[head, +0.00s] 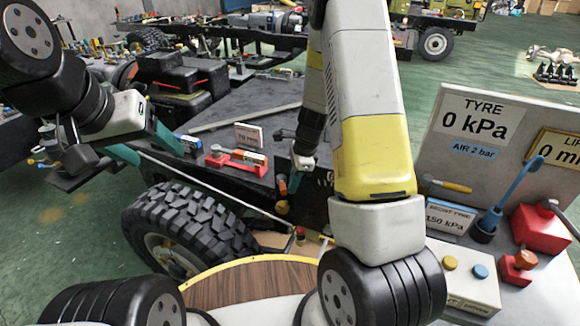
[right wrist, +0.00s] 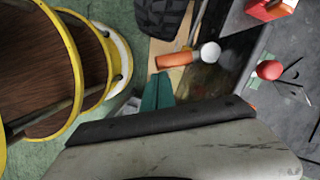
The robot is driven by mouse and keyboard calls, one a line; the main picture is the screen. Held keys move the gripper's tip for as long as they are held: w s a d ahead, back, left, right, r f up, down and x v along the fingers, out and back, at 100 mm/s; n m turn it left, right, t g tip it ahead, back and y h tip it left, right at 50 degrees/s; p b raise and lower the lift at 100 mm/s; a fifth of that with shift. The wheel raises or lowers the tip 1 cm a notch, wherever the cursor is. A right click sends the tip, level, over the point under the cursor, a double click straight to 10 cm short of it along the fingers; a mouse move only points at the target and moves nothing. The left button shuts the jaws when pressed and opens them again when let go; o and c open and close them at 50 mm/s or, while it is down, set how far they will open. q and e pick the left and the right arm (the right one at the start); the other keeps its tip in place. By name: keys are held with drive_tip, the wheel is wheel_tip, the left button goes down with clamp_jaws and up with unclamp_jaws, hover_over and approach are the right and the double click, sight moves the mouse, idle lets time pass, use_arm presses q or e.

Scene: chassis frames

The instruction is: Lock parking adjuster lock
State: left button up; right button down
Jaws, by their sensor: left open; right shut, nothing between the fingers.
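The parking adjuster lock is not labelled in these views, so I cannot tell for certain which part it is. An orange-brown knob (head: 282,207) sits low on the chassis side, just below my right gripper (head: 292,184). In the right wrist view, an orange cylinder with a pale round end (right wrist: 175,60) lies just beyond the teal fingertips (right wrist: 160,76). The right gripper is shut and empty; contact with the cylinder cannot be told. My left gripper (head: 158,132) is open and empty above the wheel side of the chassis.
A black tyre (head: 190,230) stands left of the right gripper. A red tool (head: 236,162) and a small sign (head: 249,136) are on the dark chassis top. A red ball knob (right wrist: 268,70) is close by.

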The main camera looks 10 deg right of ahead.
sight(281, 187)
drive_tip(key=a+m, duration=0.2)
drive_tip(key=shift+s+a+m+t, duration=0.15)
drive_tip(key=shift+m+t, duration=0.25)
drive_tip(key=shift+a+m, duration=0.75)
drive_tip(key=shift+m, duration=0.25)
drive_tip(key=shift+w+a, duration=0.2)
drive_tip(key=shift+a, duration=0.45)
